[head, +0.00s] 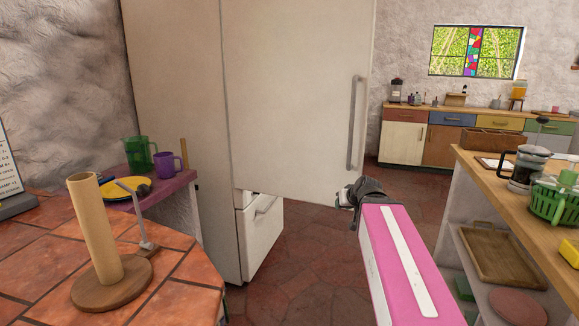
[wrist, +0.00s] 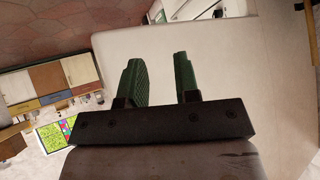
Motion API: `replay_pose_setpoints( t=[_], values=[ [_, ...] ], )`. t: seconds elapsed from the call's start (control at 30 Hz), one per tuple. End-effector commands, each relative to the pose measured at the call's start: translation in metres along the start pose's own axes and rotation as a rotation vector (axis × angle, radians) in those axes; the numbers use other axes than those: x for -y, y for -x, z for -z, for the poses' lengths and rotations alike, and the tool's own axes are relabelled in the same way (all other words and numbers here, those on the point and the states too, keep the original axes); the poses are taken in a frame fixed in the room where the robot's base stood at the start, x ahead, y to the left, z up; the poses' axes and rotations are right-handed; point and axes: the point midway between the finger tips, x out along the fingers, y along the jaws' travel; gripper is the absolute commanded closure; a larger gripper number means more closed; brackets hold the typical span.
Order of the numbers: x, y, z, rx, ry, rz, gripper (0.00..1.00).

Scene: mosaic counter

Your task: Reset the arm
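My arm, with a pink and white link, reaches forward from the lower right of the head view. My gripper (head: 347,197) is at its end, in front of the lower edge of the large cream fridge door (head: 300,90). In the wrist view my gripper (wrist: 158,65) has two dark green fingers with a clear gap between them. Nothing is between the fingers. A pale panel, which looks like the fridge door, fills the view beyond them.
The fridge door appears swung outward, with a vertical handle (head: 355,122). A tiled counter (head: 40,250) with a paper towel holder (head: 98,235) stands at left. A wooden counter (head: 500,195) with a coffee press (head: 530,165) stands at right. Open floor (head: 320,255) lies between.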

Motion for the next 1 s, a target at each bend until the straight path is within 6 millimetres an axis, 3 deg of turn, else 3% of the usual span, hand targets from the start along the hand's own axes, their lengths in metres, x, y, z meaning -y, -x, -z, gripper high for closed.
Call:
replay_pose_setpoints(
  t=[0.1, 0.3, 0.6, 0.8, 1.0],
  values=[
    [0.002, -0.025, -0.046, 0.136, -0.026, -0.012, 0.71],
    [0.003, -0.055, -0.124, 0.359, -0.068, -0.056, 0.71],
    [0.002, -0.076, -0.232, 0.663, -0.119, -0.163, 0.71],
    [0.000, -0.077, -0.270, 0.771, -0.135, -0.218, 0.71],
    [-0.001, -0.077, -0.277, 0.792, -0.138, -0.232, 0.71]
  ],
)
